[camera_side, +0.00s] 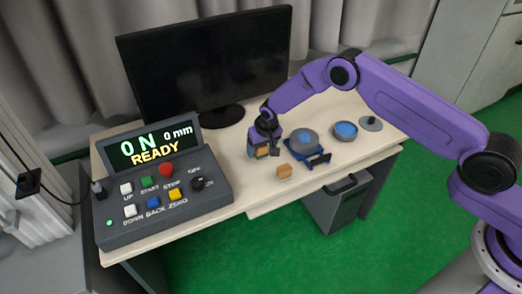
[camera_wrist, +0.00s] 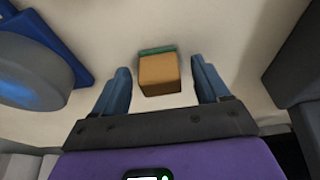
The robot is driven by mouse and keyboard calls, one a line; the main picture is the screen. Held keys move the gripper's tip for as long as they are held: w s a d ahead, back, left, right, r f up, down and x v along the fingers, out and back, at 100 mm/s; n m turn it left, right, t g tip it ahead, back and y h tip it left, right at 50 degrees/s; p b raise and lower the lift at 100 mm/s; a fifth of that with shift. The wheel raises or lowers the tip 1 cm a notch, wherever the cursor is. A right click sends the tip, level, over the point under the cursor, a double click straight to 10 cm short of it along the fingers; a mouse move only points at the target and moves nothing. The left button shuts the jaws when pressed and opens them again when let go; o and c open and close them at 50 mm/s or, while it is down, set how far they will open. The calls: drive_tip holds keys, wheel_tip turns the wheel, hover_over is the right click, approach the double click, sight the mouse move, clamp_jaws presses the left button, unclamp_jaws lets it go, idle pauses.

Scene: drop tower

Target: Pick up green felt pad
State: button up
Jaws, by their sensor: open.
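The green felt pad (camera_wrist: 157,50) shows in the wrist view as a thin green strip along the far edge of a tan block (camera_wrist: 159,74). Most of the pad is hidden by the block, and I cannot tell whether they are joined. My gripper (camera_wrist: 160,70) is open, with one blue finger on each side of the block and a gap on both sides. In the side view my gripper (camera_side: 263,152) is low over the table, left of the blue fixture, with a tan block showing between its fingers.
A second tan block (camera_side: 284,172) sits just right of my gripper. A blue fixture with a grey round part (camera_side: 305,140) stands beyond it, with a blue-topped disc (camera_side: 345,131) and a grey lidlike piece (camera_side: 371,123). The control box (camera_side: 160,190) and monitor (camera_side: 205,60) flank the left and back.

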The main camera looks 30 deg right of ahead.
drive_tip(key=c, duration=1)
drive_tip(key=shift+c, duration=0.2)
drive_tip(key=shift+r, duration=0.55)
wheel_tip(320, 180, up, 2)
drive_tip(key=shift+r, duration=0.2)
drive_tip(key=s+d+r, duration=0.2)
drive_tip(key=s+r, duration=0.2)
drive_tip(key=s, duration=0.2)
drive_tip(key=s+d+r, duration=0.2)
drive_tip(key=s+r, duration=0.3)
drive_tip(key=s, duration=0.2)
drive_tip(key=shift+d+r, duration=0.25)
drive_tip(key=shift+s, duration=0.1)
